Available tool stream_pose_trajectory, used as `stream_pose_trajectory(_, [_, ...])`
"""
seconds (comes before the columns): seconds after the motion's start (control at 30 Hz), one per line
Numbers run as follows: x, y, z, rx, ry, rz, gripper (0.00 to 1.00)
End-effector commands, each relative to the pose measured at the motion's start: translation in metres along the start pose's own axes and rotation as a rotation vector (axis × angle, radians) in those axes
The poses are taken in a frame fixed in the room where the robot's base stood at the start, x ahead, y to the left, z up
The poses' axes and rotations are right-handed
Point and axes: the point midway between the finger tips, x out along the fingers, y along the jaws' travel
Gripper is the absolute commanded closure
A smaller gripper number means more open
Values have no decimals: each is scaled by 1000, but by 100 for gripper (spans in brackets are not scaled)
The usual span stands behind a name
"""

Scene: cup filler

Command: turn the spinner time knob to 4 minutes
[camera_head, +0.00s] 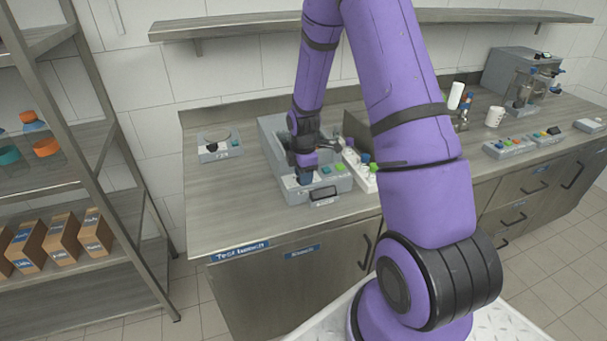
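My purple arm reaches over the bench to a grey open-topped machine (268,141), which may be the spinner; I cannot read its label. My gripper (304,179) points down at the front panel (325,193) of this machine, at its left part. No time knob can be made out; the gripper covers that part of the panel. The fingers are too small and dark to tell whether they are open, shut or touching anything.
A small grey device (221,148) stands on the bench to the left. Right of the machine is a white rack (359,172) with coloured caps. A white cup (494,117) and a button panel (508,147) stand further right.

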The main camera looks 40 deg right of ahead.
Motion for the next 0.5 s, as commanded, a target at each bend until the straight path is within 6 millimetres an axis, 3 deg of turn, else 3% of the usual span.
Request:
stream_pose_trajectory(0.07, [0, 0, 0, 0, 0, 0, 62])
stream_pose_trajectory(0.23, [0, 0, 0, 0, 0, 0, 100])
stream_pose_trajectory(0.5, [0, 0, 0, 9, 0, 0, 100])
